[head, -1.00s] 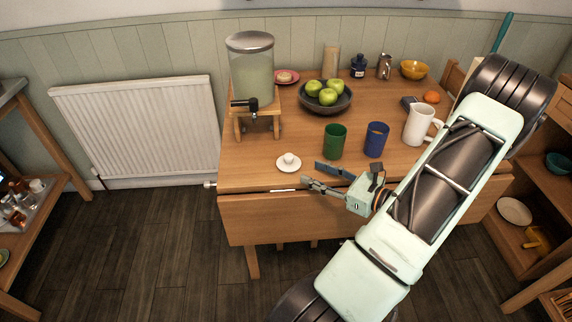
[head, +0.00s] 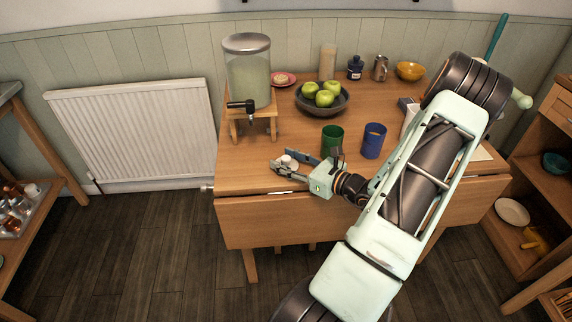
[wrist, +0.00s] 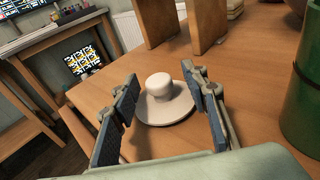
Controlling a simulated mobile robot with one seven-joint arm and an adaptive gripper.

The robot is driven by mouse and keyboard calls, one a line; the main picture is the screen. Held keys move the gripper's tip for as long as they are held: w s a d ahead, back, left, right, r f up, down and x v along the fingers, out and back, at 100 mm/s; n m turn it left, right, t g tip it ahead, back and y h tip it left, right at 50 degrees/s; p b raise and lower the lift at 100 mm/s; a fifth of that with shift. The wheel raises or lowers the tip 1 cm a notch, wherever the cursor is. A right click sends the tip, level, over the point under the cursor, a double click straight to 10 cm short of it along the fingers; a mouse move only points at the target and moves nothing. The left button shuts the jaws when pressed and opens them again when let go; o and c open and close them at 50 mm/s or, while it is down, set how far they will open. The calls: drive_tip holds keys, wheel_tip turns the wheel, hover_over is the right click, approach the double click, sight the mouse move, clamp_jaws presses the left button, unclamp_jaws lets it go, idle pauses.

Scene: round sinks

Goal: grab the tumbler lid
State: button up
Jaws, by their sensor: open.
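The tumbler lid (wrist: 160,94) is a white disc with a round raised knob, lying flat on the wooden table. In the wrist view it sits between the two fingers of my open gripper (wrist: 162,110), just ahead of them, and the left finger overlaps the edge of its rim. In the head view my gripper (head: 290,165) covers most of the lid, and only a bit of its white knob (head: 289,159) shows. I cannot tell whether the fingers touch the lid.
A green tumbler (head: 332,139) and a blue tumbler (head: 373,141) stand right of my gripper. The drink dispenser (head: 248,75) on its wooden stand (head: 252,117) is behind. A bowl of green apples (head: 323,103) is farther back. The table's front edge is close.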

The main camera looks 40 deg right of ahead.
drive_tip(key=c, duration=0.9)
drive_tip(key=shift+r, duration=0.15)
